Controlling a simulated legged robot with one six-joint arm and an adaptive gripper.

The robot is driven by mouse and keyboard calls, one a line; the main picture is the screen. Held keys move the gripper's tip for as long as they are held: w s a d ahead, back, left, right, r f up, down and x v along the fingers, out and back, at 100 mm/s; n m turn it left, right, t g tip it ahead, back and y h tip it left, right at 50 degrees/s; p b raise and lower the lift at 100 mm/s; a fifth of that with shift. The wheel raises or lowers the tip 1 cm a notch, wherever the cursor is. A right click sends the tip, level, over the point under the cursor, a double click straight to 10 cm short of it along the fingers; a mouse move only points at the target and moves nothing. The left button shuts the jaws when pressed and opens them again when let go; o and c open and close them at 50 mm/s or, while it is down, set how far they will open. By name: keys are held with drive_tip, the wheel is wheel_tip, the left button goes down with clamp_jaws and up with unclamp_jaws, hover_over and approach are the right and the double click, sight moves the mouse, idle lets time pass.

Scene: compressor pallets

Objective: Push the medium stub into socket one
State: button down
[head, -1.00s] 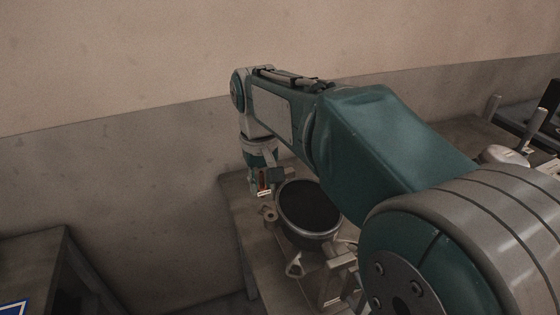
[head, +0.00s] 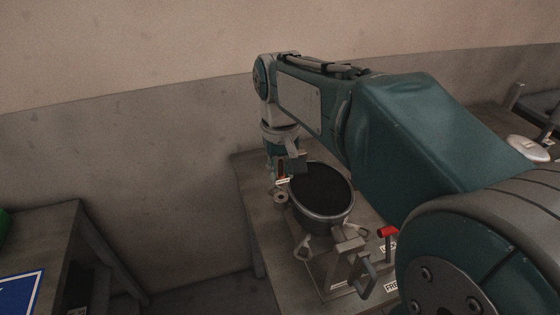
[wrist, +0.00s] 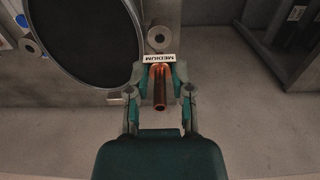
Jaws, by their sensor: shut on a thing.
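My gripper (wrist: 160,88) is shut on the medium stub (wrist: 160,90), a copper tube with a white "MEDIUM" label (wrist: 160,57). In the head view my gripper (head: 281,176) is beside the round dark-topped vessel, above a pale ring-shaped fitting (head: 281,197). In the wrist view this ring (wrist: 159,38) lies just beyond the label, apart from the stub in the picture. Another ring (wrist: 28,46) shows at the vessel's far left side. No socket number is readable, so I cannot tell which is socket one. The gap between stub and ring is unclear.
The black-topped vessel (head: 321,191) stands on a grey bench (head: 252,205), close to my gripper. A bracket (head: 350,268) and a red-handled valve (head: 387,232) are at its front right. Another table (head: 45,240) with a blue sign (head: 20,293) is at left.

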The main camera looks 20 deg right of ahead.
sight(281, 161)
drive_tip(key=shift+f, duration=1.25)
drive_tip(key=shift+f, duration=1.2)
idle(0.6)
drive_tip(key=shift+c, duration=2.1)
unclamp_jaws()
wheel_tip(281, 161, up, 12)
drive_tip(key=shift+f, duration=0.1)
